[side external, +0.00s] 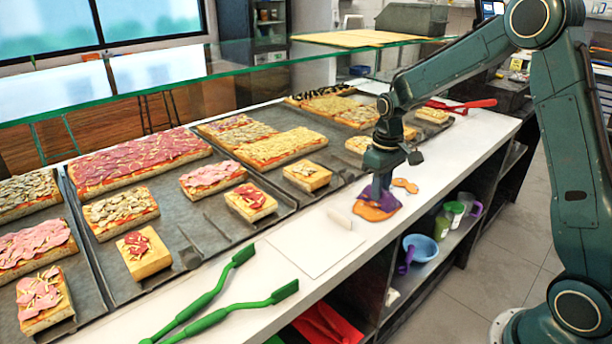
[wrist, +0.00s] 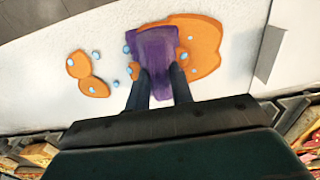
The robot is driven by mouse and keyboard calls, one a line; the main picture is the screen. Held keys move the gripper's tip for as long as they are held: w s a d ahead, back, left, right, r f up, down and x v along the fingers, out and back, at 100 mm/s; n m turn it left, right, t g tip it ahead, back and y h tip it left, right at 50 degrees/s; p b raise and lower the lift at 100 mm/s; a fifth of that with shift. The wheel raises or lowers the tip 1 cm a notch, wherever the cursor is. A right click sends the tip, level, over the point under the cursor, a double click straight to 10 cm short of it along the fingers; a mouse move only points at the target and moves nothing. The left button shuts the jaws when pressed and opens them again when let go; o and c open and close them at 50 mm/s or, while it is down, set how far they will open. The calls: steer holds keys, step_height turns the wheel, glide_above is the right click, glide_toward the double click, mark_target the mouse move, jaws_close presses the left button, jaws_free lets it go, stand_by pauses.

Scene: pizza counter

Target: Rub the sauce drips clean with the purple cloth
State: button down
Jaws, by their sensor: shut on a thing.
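My gripper (side external: 377,187) is shut on the purple cloth (side external: 366,192) and holds it down at the white counter, over a large orange sauce patch (side external: 378,209). In the wrist view the cloth (wrist: 152,52) lies between and ahead of the fingertips (wrist: 161,77), covering the left part of the big patch (wrist: 200,48). Two smaller joined orange drips (wrist: 88,78) lie to the left, with several pale blue droplets around them. The same small drips (side external: 405,185) show to the right of my gripper in the side view. The sauce under the cloth is hidden.
Green tongs (side external: 225,300) are at the front, red tongs (side external: 462,105) at the back. Trays of pizza (side external: 140,160) line the far side under a glass shelf (side external: 250,62).

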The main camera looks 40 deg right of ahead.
steer(key=shift+a, duration=3.55)
steer(key=shift+d, duration=10.3)
steer(key=shift+s+a, duration=0.1)
steer(key=shift+s, duration=0.75)
steer(key=shift+w+a, duration=0.15)
steer(key=shift+a, duration=9.85)
steer(key=shift+d, duration=9.9)
steer(key=shift+d+r, duration=0.15)
steer(key=shift+d, duration=0.05)
step_height(320, 180, up, 8)
